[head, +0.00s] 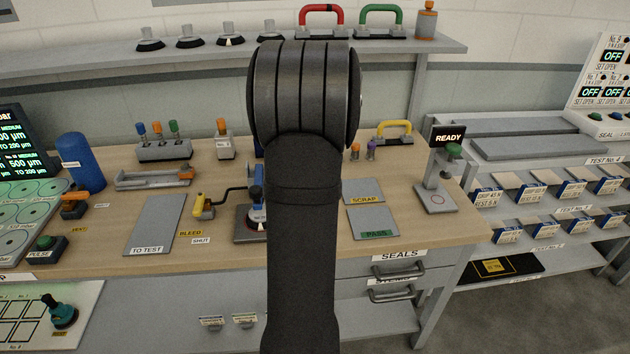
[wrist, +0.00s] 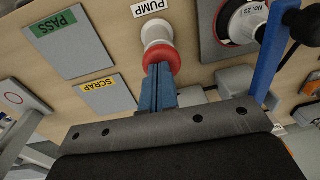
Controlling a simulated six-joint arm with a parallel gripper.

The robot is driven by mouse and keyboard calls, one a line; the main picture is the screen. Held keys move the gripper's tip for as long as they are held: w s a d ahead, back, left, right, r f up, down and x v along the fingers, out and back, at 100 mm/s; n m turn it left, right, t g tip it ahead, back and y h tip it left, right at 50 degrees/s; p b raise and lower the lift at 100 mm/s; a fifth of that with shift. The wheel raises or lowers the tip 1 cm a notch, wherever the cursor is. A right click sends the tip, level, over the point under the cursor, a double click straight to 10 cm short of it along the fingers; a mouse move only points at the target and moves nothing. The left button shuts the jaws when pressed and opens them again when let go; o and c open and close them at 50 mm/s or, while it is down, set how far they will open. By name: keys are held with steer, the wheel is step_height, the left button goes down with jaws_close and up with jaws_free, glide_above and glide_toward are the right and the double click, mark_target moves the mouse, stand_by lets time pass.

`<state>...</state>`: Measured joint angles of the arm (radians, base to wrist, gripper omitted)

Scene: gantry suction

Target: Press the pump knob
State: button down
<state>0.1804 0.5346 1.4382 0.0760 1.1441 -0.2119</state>
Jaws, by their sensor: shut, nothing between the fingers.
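The pump knob is a red rounded knob (wrist: 161,55) beside a white round part (wrist: 156,31), near the PUMP label (wrist: 150,8) in the wrist view. My gripper (wrist: 158,72) is shut and empty, its blue fingers together. Their tips overlap the lower side of the red knob in the picture; I cannot tell whether they touch it. In the head view my arm hides the knob and the gripper.
A grey plate with a black-and-white dial (wrist: 238,22) and a blue lever (wrist: 274,50) stand right of the knob. PASS (wrist: 60,35) and SCRAP (wrist: 105,92) plates lie left. The READY stand (head: 437,200) is at the bench's right end.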

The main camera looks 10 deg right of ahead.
step_height(320, 180, up, 14)
steer(key=shift+s+d, duration=0.25)
steer(key=shift+d, duration=0.2)
steer(key=r, duration=0.3)
steer(key=shift+s+a+r, duration=0.1)
steer(key=shift+s+a, duration=0.25)
steer(key=f, duration=1.4)
steer(key=shift+w+a, duration=0.25)
steer(key=shift+w, duration=0.15)
